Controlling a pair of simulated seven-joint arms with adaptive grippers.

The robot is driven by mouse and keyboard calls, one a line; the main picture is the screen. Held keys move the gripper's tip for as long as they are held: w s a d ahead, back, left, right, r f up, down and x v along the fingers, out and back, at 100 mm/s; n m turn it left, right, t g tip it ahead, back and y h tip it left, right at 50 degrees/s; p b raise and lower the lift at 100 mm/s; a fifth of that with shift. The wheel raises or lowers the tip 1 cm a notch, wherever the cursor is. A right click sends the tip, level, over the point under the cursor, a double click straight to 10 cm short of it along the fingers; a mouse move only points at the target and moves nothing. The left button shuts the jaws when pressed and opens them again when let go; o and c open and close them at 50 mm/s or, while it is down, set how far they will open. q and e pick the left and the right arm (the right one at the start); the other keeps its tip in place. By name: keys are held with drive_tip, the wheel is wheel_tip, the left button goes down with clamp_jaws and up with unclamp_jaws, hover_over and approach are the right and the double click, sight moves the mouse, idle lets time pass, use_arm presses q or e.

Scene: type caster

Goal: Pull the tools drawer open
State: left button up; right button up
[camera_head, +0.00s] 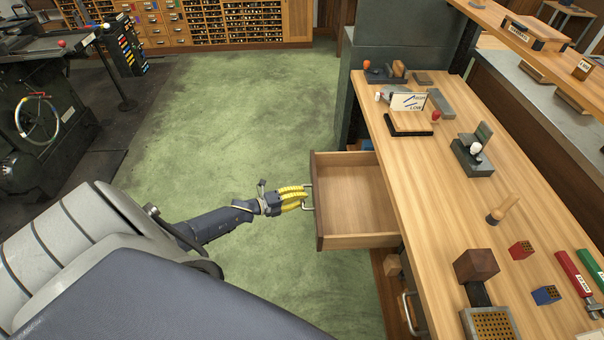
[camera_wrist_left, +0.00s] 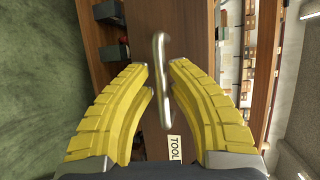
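The tools drawer (camera_head: 357,186) stands pulled out from the left side of the wooden workbench, with its empty wooden inside showing. Its metal bar handle (camera_head: 308,207) is on the drawer front, facing left. My left gripper (camera_head: 304,195) is at the handle, its yellow fingers on either side of it. In the left wrist view the handle (camera_wrist_left: 160,75) runs between the two curved fingertips, which are close together around it. A label reading "TOOL" (camera_wrist_left: 174,149) shows on the drawer front below the handle. My right gripper is in neither view.
The workbench top (camera_head: 440,200) holds stamps, a sign, blocks and small tools. Another drawer handle (camera_head: 408,313) shows lower on the bench. Green floor (camera_head: 240,120) left of the drawer is clear. A dark machine (camera_head: 40,110) stands at the far left.

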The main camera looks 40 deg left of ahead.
use_arm(q)
drive_tip(key=o, duration=0.4)
drive_tip(key=shift+d, duration=0.1)
drive_tip(key=shift+c, duration=0.2)
drive_tip(key=v, duration=1.2)
